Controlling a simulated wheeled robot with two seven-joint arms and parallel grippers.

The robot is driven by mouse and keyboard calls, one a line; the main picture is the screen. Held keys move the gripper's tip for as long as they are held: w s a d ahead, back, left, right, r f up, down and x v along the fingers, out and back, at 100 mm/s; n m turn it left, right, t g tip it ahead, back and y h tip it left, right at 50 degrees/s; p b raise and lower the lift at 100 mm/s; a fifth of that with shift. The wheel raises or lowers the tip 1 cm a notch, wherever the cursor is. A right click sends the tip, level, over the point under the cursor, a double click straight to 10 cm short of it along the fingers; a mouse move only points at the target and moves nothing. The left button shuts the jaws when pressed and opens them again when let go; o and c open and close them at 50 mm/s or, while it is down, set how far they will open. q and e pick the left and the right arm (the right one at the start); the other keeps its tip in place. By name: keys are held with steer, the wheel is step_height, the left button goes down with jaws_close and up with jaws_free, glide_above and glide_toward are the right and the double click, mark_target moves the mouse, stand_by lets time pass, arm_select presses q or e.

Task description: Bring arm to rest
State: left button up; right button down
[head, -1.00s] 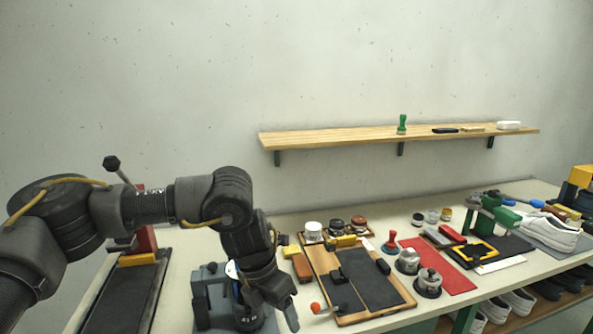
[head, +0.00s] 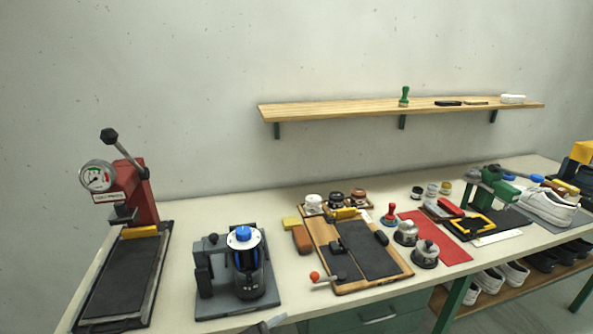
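Neither of my grippers can be made out with its fingertips in the head view. A small grey piece (head: 265,326) shows at the bottom edge, in front of the bench; I cannot tell which part it is. The white bench (head: 225,212) stands clear of any arm. A dark grey device with a blue-capped cylinder (head: 243,262) stands upright on its base at the left of the bench.
A red press with a gauge (head: 130,190) stands at the far left. A wooden board (head: 318,258) with black pads lies mid-bench, beside a red mat (head: 440,250) with metal pots. A green tool (head: 487,192) and white shoes (head: 548,208) are right. A wooden shelf (head: 350,111) hangs behind.

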arm_select(q)
steer(key=s+a+f+n+g+y, duration=0.35)
steer(key=s+a+f+n, duration=0.35)
steer(key=s+a, duration=0.4)
steer(key=s+a+f+n+g+y, duration=0.35)
steer(key=s+a+f+n, duration=0.25)
steer(key=s+a+f, duration=0.35)
step_height(320, 180, down, 25)
steer(key=s+a+g, duration=0.1)
steer(key=s+a, duration=0.1)
steer(key=s+a+f+g, duration=0.1)
steer(key=s+a+f, duration=0.1)
steer(key=s+f, duration=1.3)
steer(key=shift+s+a+y, duration=0.35)
steer(key=shift+s+y, duration=0.05)
steer(key=shift+s, duration=0.25)
